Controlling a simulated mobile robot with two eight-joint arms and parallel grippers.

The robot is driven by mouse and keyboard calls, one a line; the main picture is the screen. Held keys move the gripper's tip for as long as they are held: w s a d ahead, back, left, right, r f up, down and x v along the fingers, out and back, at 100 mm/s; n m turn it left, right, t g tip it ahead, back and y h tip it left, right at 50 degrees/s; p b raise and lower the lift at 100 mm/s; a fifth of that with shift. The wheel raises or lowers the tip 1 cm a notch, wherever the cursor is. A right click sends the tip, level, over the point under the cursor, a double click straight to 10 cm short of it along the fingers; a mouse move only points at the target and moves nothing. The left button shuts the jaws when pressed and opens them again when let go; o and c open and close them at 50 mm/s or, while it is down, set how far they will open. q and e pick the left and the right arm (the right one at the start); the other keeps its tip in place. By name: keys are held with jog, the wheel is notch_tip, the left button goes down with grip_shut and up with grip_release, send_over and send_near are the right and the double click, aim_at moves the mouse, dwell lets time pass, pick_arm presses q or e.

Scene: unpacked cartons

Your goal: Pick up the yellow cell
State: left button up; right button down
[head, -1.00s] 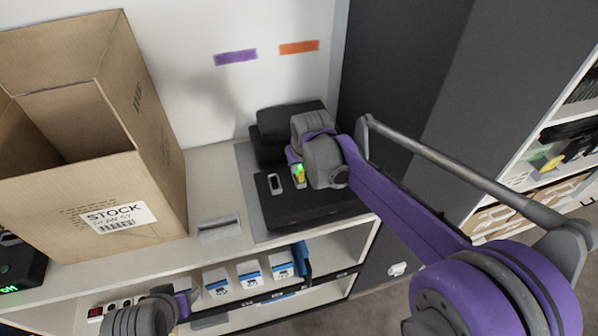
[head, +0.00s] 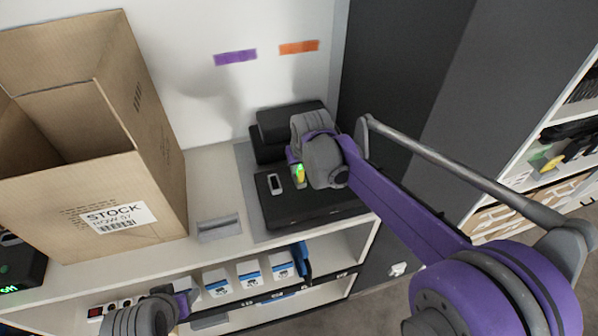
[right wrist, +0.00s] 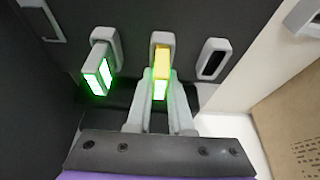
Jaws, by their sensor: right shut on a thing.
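The yellow cell (right wrist: 161,66) sits in the middle slot of a dark charging block (right wrist: 135,25), and its near end glows green. In the head view the yellow cell (head: 299,173) is a small yellow-green patch beside my right wrist. My right gripper (right wrist: 161,100) is shut on the cell, with one pale finger on each side. The right gripper's fingers are mostly hidden by the wrist in the head view. My left arm's end (head: 182,301) shows at the bottom left; its fingers cannot be made out.
A second cell (right wrist: 98,70) with two green lights stands in the slot to the left. The slot on the right (right wrist: 213,60) is empty. A large open carton (head: 70,200) stands left on the counter. Blue-and-white boxes (head: 248,274) sit on the shelf below.

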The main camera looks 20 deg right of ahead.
dwell(0.4)
notch_tip(320, 180, up, 10)
jog(key=shift+r, duration=0.1)
dwell(0.5)
